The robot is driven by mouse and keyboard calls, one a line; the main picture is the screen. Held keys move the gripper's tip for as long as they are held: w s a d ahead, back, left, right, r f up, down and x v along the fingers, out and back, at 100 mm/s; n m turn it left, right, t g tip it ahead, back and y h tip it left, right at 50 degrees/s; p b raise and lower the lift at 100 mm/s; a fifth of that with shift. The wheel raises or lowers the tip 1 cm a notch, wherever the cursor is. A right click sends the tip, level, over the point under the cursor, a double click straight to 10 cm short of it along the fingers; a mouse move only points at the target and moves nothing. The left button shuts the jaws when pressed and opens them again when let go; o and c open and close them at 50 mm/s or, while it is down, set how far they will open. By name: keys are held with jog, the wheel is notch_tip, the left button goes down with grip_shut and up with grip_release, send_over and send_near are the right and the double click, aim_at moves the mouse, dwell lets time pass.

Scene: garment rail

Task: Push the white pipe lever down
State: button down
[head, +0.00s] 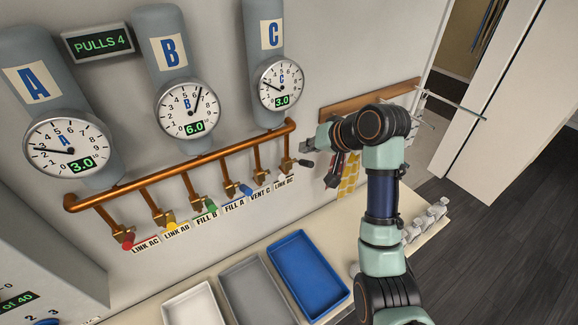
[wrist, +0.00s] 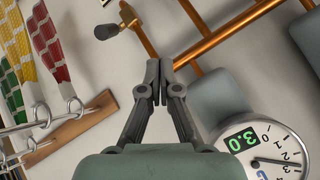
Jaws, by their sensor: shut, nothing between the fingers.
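The white lever does not stand out clearly in the head view. The valve above the VENT C label (head: 261,194) sits on the fifth pipe from the left, and any white handle there blends with the pale wall and label. My gripper (head: 306,147) is shut and empty, beside the right end of the copper pipe row, near the dark LINK BC lever (head: 305,162). In the wrist view the closed fingertips (wrist: 159,65) point toward the copper pipes, with the dark lever (wrist: 107,31) up and to their left. No white lever is clear in the wrist view.
Red (head: 127,245), yellow (head: 171,227), green (head: 211,207) and blue (head: 246,190) levers line the row. Gauge C (head: 281,84) reads 3.0. A wooden hook rail (head: 345,101) with coloured straps is on the right. Trays, including a blue one (head: 340,292), lie below.

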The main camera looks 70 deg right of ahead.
aim_at(274, 175)
jog(key=w+f+p, duration=0.2)
jog(key=w+f, duration=0.4)
jog(key=f, duration=0.3)
jog(key=shift+w+d+f, duration=0.2)
jog(key=shift+w+f, duration=0.05)
jog(key=shift+w, duration=0.15)
